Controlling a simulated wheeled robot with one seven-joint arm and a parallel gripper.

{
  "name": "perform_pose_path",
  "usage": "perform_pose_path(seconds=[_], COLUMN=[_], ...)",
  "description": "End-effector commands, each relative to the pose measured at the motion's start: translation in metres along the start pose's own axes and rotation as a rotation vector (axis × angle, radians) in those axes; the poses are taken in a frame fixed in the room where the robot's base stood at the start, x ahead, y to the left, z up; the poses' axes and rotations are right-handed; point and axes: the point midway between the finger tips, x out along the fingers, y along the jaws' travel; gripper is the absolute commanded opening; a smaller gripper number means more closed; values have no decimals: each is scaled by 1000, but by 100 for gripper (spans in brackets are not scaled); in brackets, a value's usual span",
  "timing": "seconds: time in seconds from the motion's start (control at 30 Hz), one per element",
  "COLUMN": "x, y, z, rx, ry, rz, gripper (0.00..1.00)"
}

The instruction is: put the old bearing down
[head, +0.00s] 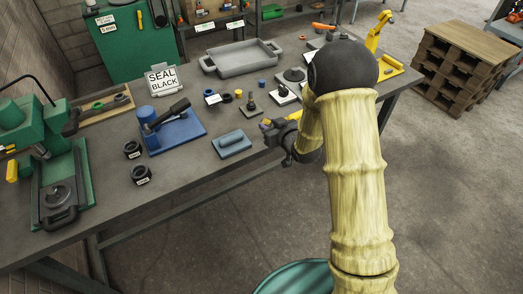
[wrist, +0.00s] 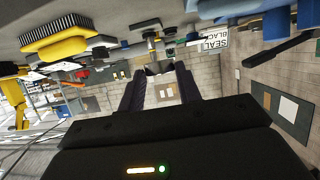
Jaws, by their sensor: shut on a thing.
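My gripper (head: 272,131) is over the front edge of the workbench (head: 205,165), just right of a blue-grey pad (head: 232,143). In the wrist view my gripper (wrist: 161,75) has its two dark fingers apart with something small between their tips. I take this as the old bearing; it is mostly hidden and its shape cannot be made out. In the head view my wrist and fingers hide it. A wide grey tray (head: 240,70) stands empty at the back of the bench. Two black rings with labels, one (head: 132,149) behind the other (head: 141,174), lie left of the pad.
A blue fixture (head: 172,132) with a dark lever and a sign reading SEAL BLACK (head: 162,79) stand left of centre. Small parts, including a dark post on a base (head: 250,107), crowd the middle. A green machine (head: 62,185) fills the left end. Bare bench lies along the front left.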

Motion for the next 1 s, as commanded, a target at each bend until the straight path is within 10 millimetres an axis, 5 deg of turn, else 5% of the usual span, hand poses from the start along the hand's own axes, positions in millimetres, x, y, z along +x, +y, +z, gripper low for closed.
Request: perform_pose_path(seconds=[0.47, 1.0], x=[6, 28], y=[-10, -10], z=[-14, 39], rx=[-19, -18], ry=[-2, -2], rz=[-54, -53], gripper=[1, 1])
